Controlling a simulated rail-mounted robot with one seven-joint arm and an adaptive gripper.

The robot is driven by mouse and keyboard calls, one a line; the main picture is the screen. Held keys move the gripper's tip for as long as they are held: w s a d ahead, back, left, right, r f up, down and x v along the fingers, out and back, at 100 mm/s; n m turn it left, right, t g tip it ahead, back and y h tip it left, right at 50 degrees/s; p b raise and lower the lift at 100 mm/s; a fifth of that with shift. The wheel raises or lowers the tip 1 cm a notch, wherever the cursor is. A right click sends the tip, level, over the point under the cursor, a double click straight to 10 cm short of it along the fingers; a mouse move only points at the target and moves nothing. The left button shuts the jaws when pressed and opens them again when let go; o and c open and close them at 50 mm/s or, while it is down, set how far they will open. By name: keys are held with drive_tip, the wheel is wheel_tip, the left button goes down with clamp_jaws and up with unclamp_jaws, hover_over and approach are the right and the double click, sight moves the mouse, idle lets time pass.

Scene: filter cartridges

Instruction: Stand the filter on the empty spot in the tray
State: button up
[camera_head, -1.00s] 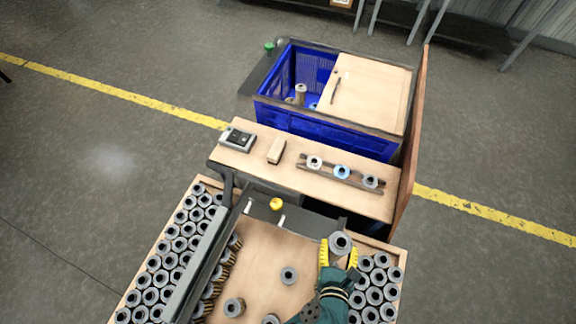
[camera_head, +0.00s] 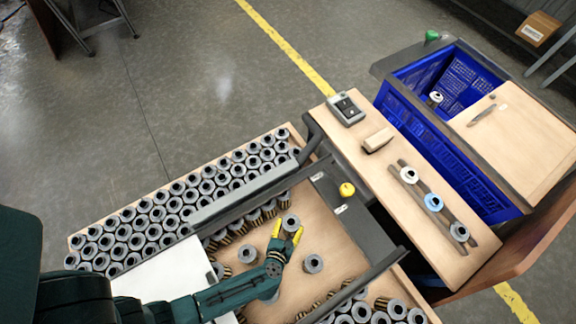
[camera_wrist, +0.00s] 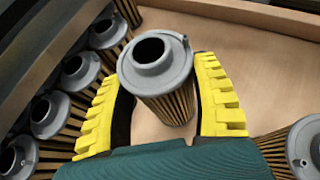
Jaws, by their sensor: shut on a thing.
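My gripper (camera_head: 287,234) has yellow fingers and is shut on a grey-capped filter (camera_head: 290,221) with a pleated brown body. In the wrist view the filter (camera_wrist: 165,85) sits between both fingers, cap up and slightly tilted. It is over the wooden tray (camera_head: 325,235), close to the row of filters along the grey divider; I cannot tell its height. Packed filters (camera_head: 150,206) fill the tray's part beyond the divider. I cannot make out an empty spot for certain; my arm and a white panel cover part of the tray.
A grey divider (camera_head: 245,194) runs along the packed filters. Loose filters stand on the open wood, one at the right (camera_head: 313,263).

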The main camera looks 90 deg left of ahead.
sight(288, 233)
drive_tip(key=shift+w+f+b, duration=0.1)
drive_tip(key=shift+f+b, duration=1.2)
drive_tip(key=shift+f, duration=0.8)
drive_tip(key=o, duration=1.3)
drive_tip(key=shift+r, duration=0.1)
drive_tip(key=shift+c, duration=0.2)
drive_tip(key=shift+r+p, duration=0.3)
drive_tip(key=shift+p, duration=0.05)
drive_tip(key=p+v, duration=0.4)
drive_tip(key=v, duration=0.8)
drive_tip(key=shift+f, duration=0.15)
